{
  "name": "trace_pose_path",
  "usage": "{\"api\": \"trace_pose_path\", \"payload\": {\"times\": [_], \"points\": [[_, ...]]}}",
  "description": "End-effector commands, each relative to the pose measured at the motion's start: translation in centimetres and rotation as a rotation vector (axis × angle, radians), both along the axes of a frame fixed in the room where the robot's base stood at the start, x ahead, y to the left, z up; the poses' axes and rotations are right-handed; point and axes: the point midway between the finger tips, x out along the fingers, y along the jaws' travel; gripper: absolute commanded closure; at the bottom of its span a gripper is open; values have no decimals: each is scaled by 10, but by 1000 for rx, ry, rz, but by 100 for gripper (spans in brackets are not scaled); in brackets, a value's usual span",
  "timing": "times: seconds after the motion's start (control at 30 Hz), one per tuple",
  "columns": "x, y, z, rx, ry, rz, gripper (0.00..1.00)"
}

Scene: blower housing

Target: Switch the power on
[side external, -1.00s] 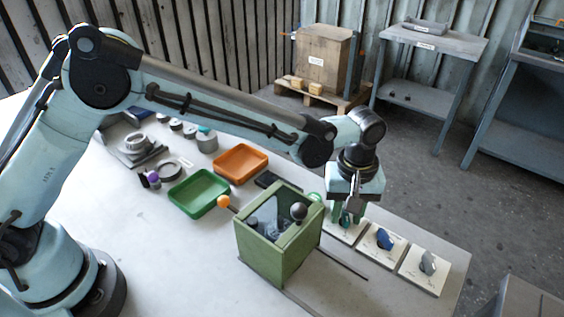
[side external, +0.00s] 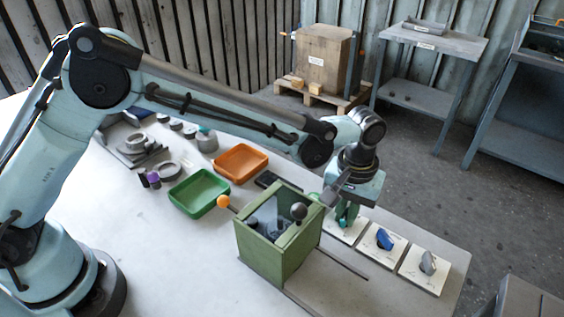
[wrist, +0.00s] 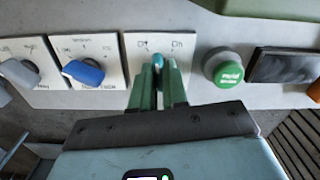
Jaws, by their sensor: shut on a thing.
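The switch plate (wrist: 131,50) carries marks that look like "Off" on the left and "On" on the right. Its small teal knob (wrist: 158,61) sits between my gripper's green fingers (wrist: 158,70). My gripper is shut on this knob, and the fingers hide most of it. In the side external view, my gripper (side external: 346,214) reaches down to the plate (side external: 346,236), just behind the green box. Which mark the knob points to is hard to tell.
Beside it stand plates with a blue knob (wrist: 84,72) and a grey knob (wrist: 20,72). A round green button (wrist: 225,67) and a dark panel (wrist: 285,65) lie on the other side. The green open box (side external: 268,257) with ball-topped levers stands close to my gripper.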

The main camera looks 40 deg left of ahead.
Motion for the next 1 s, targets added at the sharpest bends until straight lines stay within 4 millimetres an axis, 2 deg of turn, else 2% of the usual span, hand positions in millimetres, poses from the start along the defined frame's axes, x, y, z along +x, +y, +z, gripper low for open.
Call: {"api": "trace_pose_path", "payload": {"times": [0.17,0.5,0.87,1.0], "points": [[0,0,1,0,0,-27,100],[0,0,1,0,0,-380,100],[0,0,1,0,1,-424,100],[0,0,1,0,1,-533,100]]}}
